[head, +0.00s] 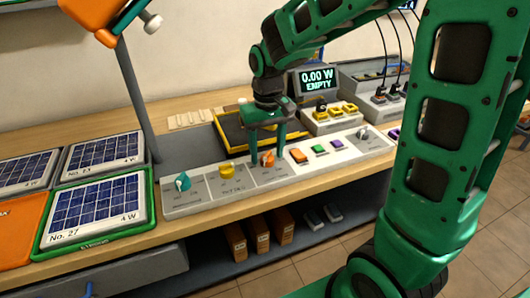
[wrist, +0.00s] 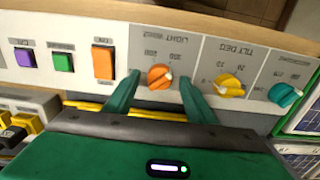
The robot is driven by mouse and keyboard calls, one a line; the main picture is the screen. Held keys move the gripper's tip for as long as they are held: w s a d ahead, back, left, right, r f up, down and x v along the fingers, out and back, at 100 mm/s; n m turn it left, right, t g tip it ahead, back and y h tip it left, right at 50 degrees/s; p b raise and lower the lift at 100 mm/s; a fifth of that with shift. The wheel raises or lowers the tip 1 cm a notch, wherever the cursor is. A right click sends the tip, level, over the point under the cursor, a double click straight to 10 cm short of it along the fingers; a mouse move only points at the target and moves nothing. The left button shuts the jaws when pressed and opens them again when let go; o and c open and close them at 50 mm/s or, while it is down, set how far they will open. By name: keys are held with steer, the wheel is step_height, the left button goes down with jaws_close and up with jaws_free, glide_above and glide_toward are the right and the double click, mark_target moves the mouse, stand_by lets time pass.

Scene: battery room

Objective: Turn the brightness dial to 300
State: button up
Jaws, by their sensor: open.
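The orange dial (wrist: 160,77) sits on a panel marked LIGHT, which reads upside down in the wrist view. Its pale pointer mark faces right; the small numbers around it are too blurred to read surely. The dial also shows in the head view (head: 267,159). My gripper (wrist: 158,90) is open, with one green finger on each side of the dial and a visible gap to both. In the head view my gripper (head: 268,150) reaches down over the console at this dial.
A yellow dial (wrist: 230,85) marked TILT DEG and a teal dial (wrist: 285,94) stand beside it. An orange button (wrist: 102,62), a green button (wrist: 63,62) and a purple button (wrist: 25,58) lie on the other side. A display (head: 318,80) reads 0.00 W EMPTY. A yellow-edged tray (head: 235,149) is behind.

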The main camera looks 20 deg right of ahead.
mark_target(267, 153)
steer(key=shift+f, duration=0.3)
steer(key=c, duration=1)
steer(key=shift+n, duration=1.5)
steer(key=shift+c, duration=0.2)
steer(key=o, duration=1)
steer(key=shift+o, duration=0.2)
step_height(267, 153, up, 11)
